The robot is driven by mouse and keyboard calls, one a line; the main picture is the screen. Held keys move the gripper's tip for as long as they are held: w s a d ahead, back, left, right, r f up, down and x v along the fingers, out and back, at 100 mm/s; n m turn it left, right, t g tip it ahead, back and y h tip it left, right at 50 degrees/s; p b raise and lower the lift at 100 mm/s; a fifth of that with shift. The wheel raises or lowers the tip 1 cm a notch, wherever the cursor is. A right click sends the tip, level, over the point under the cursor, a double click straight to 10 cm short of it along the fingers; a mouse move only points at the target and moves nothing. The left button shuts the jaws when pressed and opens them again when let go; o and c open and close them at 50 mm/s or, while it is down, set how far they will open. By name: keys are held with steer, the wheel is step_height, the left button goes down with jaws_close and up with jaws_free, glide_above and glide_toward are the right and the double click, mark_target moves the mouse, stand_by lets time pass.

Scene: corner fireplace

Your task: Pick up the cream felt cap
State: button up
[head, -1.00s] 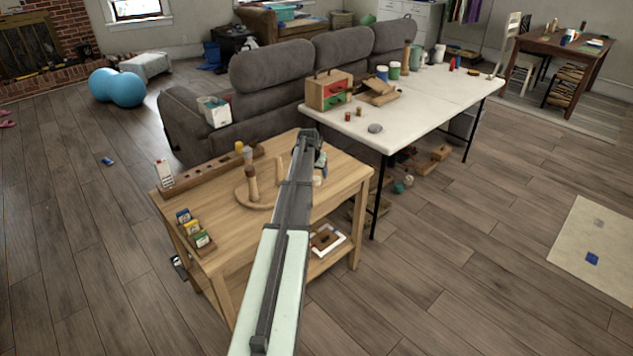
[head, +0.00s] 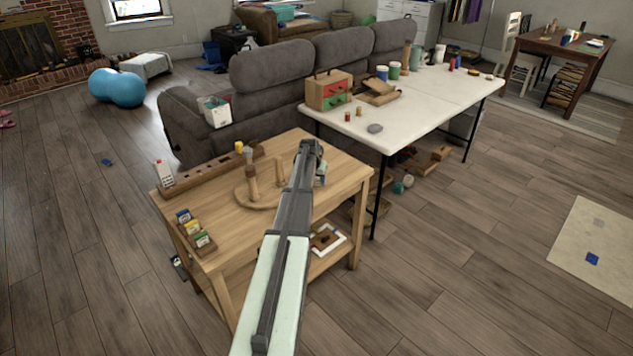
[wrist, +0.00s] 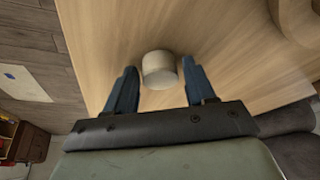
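The cream felt cap (wrist: 158,72) is a short, pale round piece standing on the wooden table top (wrist: 105,28). In the wrist view it sits between the two blue fingers of my gripper (wrist: 159,66), near their tips. The fingers are spread, with a visible gap on each side of the cap. In the head view my gripper (head: 319,172) is over the right part of the wooden table, and the cap is hidden or too small to make out behind it.
A round wooden stand with pegs (head: 252,190) is left of my gripper. A long wooden rack (head: 210,172) runs along the table's back left edge, and small boxes (head: 196,229) stand at the front left. A white table (head: 430,95) and grey sofa (head: 275,80) are behind.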

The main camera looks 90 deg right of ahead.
steer(key=c, duration=0.5)
steer(key=shift+r, duration=0.15)
steer(key=shift+c, duration=0.2)
step_height(320, 180, up, 9)
steer(key=shift+w, duration=0.1)
steer(key=w+r+n, duration=0.2)
steer(key=w+r, duration=0.8)
steer(key=w, duration=0.3)
steer(key=a+r+m, duration=0.2)
steer(key=w+a+r+m, duration=0.1)
steer(key=a+m, duration=0.1)
steer(key=shift+r+g, duration=0.3)
steer(key=shift+r, duration=0.1)
